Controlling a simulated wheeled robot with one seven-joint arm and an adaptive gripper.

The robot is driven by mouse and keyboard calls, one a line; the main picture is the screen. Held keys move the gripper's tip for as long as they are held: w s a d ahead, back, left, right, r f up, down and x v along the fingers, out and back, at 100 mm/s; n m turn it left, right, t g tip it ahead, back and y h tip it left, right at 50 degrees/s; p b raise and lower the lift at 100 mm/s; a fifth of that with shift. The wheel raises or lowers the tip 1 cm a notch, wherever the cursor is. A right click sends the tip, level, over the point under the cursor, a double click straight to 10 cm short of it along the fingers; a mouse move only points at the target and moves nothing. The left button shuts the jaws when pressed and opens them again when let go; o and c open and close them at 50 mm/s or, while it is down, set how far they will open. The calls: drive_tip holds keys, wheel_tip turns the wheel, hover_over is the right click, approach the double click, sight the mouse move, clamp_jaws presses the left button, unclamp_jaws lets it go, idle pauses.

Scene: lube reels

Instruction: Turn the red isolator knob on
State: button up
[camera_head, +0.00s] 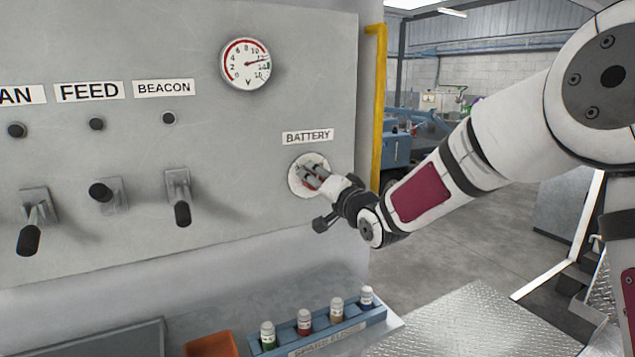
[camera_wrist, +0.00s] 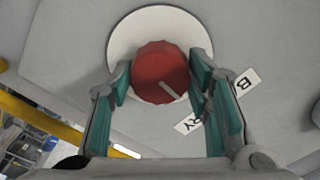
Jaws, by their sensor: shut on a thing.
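The red isolator knob (camera_wrist: 158,70) is a faceted red disc with a pale pointer line, set on a round white plate (camera_wrist: 120,38). In the wrist view its pointer line slants toward the lower right. My gripper (camera_wrist: 160,80) has its green-padded fingers on either side of the knob and is shut on it. In the head view my gripper (camera_head: 312,178) reaches the white plate (camera_head: 297,177) under the BATTERY label (camera_head: 307,137). There the fingers hide most of the knob.
A voltmeter (camera_head: 246,63) sits higher on the grey panel. Several levers, such as the one under BEACON (camera_head: 179,198), stick out on the left. A blue rack (camera_head: 330,333) of small bottles stands below. A yellow post (camera_head: 377,105) runs along the panel's right edge.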

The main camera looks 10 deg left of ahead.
drive_tip(key=shift+m+p, duration=1.2)
drive_tip(key=shift+m, duration=2.8)
drive_tip(key=o, duration=1.2)
drive_tip(key=shift+c, duration=0.2)
drive_tip(key=shift+d, duration=0.1)
drive_tip(key=v, duration=1.2)
